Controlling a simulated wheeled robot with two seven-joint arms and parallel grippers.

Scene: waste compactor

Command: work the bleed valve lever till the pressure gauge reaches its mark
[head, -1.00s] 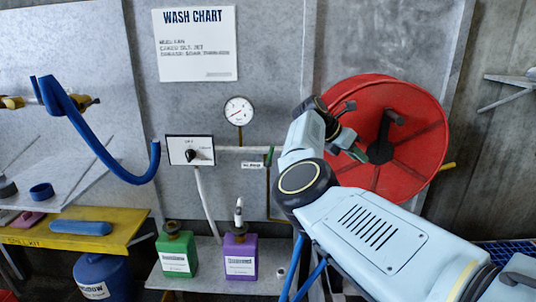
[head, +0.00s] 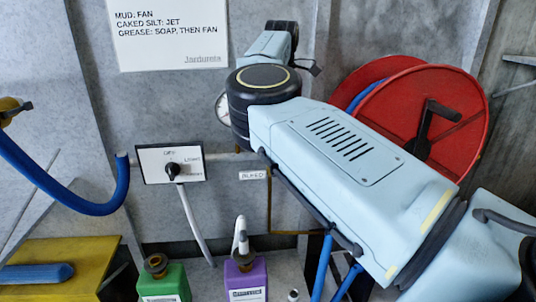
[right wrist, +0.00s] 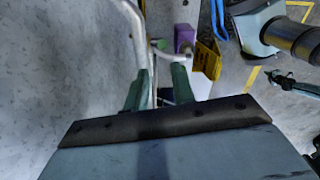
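The pressure gauge (head: 222,108) is on the wall in the head view, mostly covered by my right arm; its needle cannot be read. The white BLEED label (head: 253,175) sits below the pipe. The bleed lever is hidden behind my arm in the head view. My right gripper (right wrist: 160,80) shows two spread green fingers in the right wrist view, with a thin light rod between them; I cannot tell whether they touch it. A small dark shape (right wrist: 284,80) at the right there may be my left gripper; its finger state is unclear.
A selector box (head: 170,164) with a black knob is left of my arm. Green (head: 163,284) and purple (head: 245,279) containers stand below. A red hose reel (head: 455,110) is behind my arm on the right. A blue hose (head: 90,203) hangs at left.

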